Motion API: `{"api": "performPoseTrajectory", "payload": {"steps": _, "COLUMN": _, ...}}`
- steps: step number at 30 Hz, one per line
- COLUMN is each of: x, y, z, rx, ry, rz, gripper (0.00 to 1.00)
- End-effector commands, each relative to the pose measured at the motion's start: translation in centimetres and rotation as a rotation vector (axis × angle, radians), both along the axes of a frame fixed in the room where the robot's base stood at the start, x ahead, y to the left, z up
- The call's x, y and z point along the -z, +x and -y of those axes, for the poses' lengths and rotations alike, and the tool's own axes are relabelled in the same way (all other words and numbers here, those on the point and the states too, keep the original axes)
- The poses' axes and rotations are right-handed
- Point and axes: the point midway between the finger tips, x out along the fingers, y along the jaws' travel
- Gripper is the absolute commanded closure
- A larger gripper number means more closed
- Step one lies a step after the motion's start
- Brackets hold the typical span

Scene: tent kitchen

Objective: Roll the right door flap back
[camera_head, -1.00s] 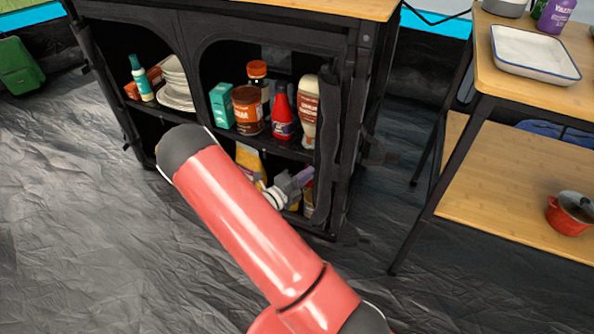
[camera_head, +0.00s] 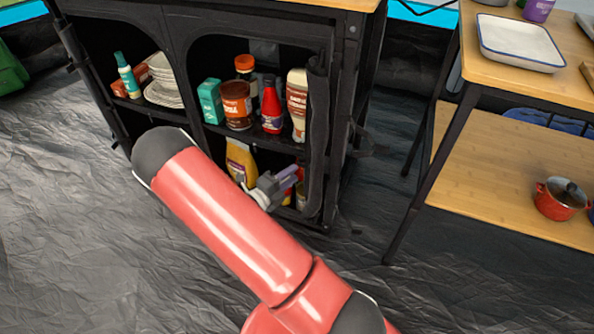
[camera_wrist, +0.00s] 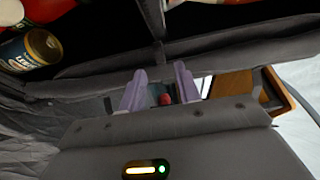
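The black fabric cabinet has an open right-hand front opening. Its right door flap (camera_head: 316,130) hangs as a narrow dark bundle along the right side of that opening. My gripper (camera_head: 289,177) is low in front of the opening, just left of the flap's lower part. In the wrist view, the two lilac fingers of my gripper (camera_wrist: 160,88) stand apart. A small red thing shows in the gap between them, apparently farther back. Dark grey fabric edges cross behind the fingertips. I cannot tell whether the fingers touch the flap.
Cabinet shelves hold a mustard bottle (camera_head: 240,162), a brown jar (camera_head: 236,104), a red bottle (camera_head: 271,105) and a white bottle (camera_head: 297,104). Plates (camera_head: 162,82) are at left. A wooden shelf table (camera_head: 480,185) with a red pot (camera_head: 560,199) stands at right. Open floor lies at left.

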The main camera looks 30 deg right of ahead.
Motion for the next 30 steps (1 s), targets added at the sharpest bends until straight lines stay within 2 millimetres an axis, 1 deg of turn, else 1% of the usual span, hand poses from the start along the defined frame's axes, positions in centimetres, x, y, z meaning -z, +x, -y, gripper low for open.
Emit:
{"api": "performPoseTrajectory", "payload": {"steps": 1, "x": 0.0, "y": -0.2, "z": -1.0, "rx": -0.004, "ry": 0.000, "rz": 0.000, "gripper": 0.67}}
{"api": "performPoseTrajectory", "payload": {"steps": 3, "x": 0.0, "y": -0.5, "z": -2.0, "rx": -0.002, "ry": 0.000, "rz": 0.000, "gripper": 0.67}}
{"api": "performPoseTrajectory", "payload": {"steps": 6, "x": 0.0, "y": -0.9, "z": -3.1, "rx": 0.000, "ry": 0.000, "rz": -0.001, "gripper": 0.67}}
{"api": "performPoseTrajectory", "payload": {"steps": 9, "x": 0.0, "y": -1.1, "z": -3.7, "rx": 0.000, "ry": -0.001, "rz": -0.002, "gripper": 0.67}}
{"api": "performPoseTrajectory", "payload": {"steps": 25, "x": 0.0, "y": -1.1, "z": -3.8, "rx": 0.003, "ry": 0.000, "rz": 0.001, "gripper": 0.67}}
{"api": "performPoseTrajectory", "payload": {"steps": 28, "x": -0.8, "y": -1.4, "z": -3.7, "rx": 0.031, "ry": 0.030, "rz": 0.046, "gripper": 0.67}}
{"api": "performPoseTrajectory", "payload": {"steps": 30, "x": -2.0, "y": -2.0, "z": -3.4, "rx": 0.083, "ry": 0.082, "rz": 0.124, "gripper": 0.67}}
